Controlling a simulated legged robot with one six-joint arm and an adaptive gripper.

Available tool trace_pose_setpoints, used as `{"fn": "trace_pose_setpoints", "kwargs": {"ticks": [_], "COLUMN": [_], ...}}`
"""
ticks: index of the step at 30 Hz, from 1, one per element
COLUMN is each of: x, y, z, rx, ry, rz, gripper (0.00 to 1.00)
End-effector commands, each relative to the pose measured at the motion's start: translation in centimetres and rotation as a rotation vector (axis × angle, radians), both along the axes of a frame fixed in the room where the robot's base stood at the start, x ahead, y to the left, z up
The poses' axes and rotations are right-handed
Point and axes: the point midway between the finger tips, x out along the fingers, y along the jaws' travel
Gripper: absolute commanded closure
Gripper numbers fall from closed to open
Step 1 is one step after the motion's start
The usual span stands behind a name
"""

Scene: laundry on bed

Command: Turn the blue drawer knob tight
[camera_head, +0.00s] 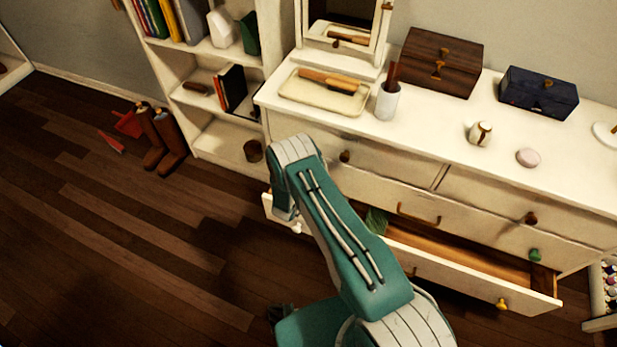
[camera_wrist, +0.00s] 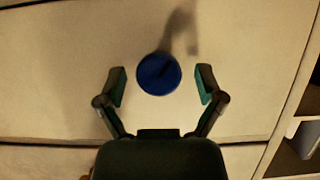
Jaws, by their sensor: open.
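The blue drawer knob (camera_wrist: 158,74) is round and sits on a white drawer front (camera_wrist: 60,75) in the wrist view. My gripper (camera_wrist: 160,84) is open, with one finger on each side of the knob and a visible gap on both sides. The fingers do not touch the knob. A dark shadow falls on the drawer front just above the knob. In the head view my arm hides the gripper and the blue knob.
A white dresser (camera_head: 470,160) has an open lower drawer (camera_head: 470,285) with a yellow knob (camera_head: 501,304). A green knob (camera_head: 535,255) sits above it. A bookshelf (camera_head: 225,140) stands to the left.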

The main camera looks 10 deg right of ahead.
Motion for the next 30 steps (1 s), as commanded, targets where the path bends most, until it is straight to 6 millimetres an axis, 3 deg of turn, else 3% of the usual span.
{"fn": "trace_pose_setpoints", "kwargs": {"ticks": [10, 11, 16, 30], "x": [0.54, 0.54, 0.55, 0.64], "y": [-0.39, -0.39, -0.37, -0.40], "z": [-0.24, -0.24, -0.23, -0.20], "rx": [0.000, 0.000, 0.000, 0.044], "ry": [0.000, 0.000, 0.000, -0.032], "rz": [0.001, 0.001, 0.001, 0.001], "gripper": [0.13, 0.18, 0.93, 0.95]}}
